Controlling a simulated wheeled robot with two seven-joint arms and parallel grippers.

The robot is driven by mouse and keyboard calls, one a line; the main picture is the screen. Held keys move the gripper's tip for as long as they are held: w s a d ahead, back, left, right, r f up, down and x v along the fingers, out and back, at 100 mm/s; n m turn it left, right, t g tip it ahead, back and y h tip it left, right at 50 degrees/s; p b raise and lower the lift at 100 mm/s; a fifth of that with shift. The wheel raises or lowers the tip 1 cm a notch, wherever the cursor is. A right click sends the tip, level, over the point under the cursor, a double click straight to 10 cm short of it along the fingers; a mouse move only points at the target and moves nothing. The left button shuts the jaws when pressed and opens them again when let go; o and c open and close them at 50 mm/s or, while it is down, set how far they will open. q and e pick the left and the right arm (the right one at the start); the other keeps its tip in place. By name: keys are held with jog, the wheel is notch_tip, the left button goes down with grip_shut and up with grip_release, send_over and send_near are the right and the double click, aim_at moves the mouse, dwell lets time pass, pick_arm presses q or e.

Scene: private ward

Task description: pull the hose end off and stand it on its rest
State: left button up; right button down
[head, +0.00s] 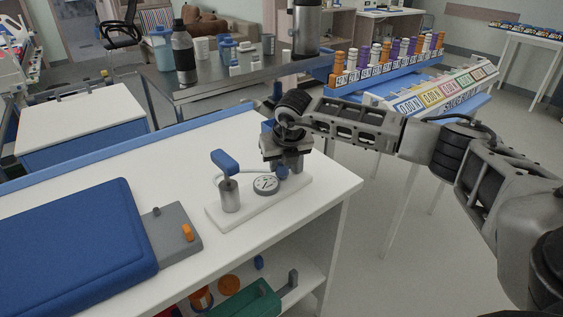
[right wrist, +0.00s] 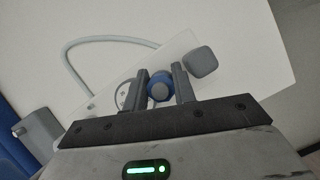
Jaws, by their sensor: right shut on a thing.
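A white base plate (head: 228,215) lies on the white table top. On it stand a metal post (head: 230,196) with a blue lever (head: 224,161) and a round dial gauge (head: 265,184). My right gripper (head: 284,167) is over the plate's far right end. In the right wrist view its two fingers (right wrist: 161,86) are shut on a round blue hose end (right wrist: 159,91). A pale hose (right wrist: 78,65) loops from the plate toward the fingers, its last stretch partly hidden. A grey rounded block (right wrist: 201,62), possibly the rest, is just right of the fingers. My left gripper is not in view.
A blue padded case (head: 75,235) and a grey block with an orange knob (head: 172,228) lie left of the plate. A shelf below holds a green box (head: 245,303). A metal table (head: 200,88) with bottles and a rack of vials (head: 385,62) stand behind.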

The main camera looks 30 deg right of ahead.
jog(key=shift+f, duration=0.4)
jog(key=shift+f+b, duration=0.2)
jog(key=shift+b, duration=0.2)
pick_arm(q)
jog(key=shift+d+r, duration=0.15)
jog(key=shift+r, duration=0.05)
pick_arm(e)
jog(key=c, duration=1.1)
grip_release()
jog(key=shift+r, duration=0.1)
jog(key=shift+o, duration=0.2)
jog(key=v, duration=1.5)
jog(key=shift+s+r, duration=0.2)
pick_arm(q)
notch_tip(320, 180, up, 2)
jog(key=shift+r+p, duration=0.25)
jog(key=shift+p, duration=1)
pick_arm(e)
notch_tip(320, 180, up, 4)
jog(key=shift+s+a+r, duration=0.1)
jog(key=shift+r, duration=0.1)
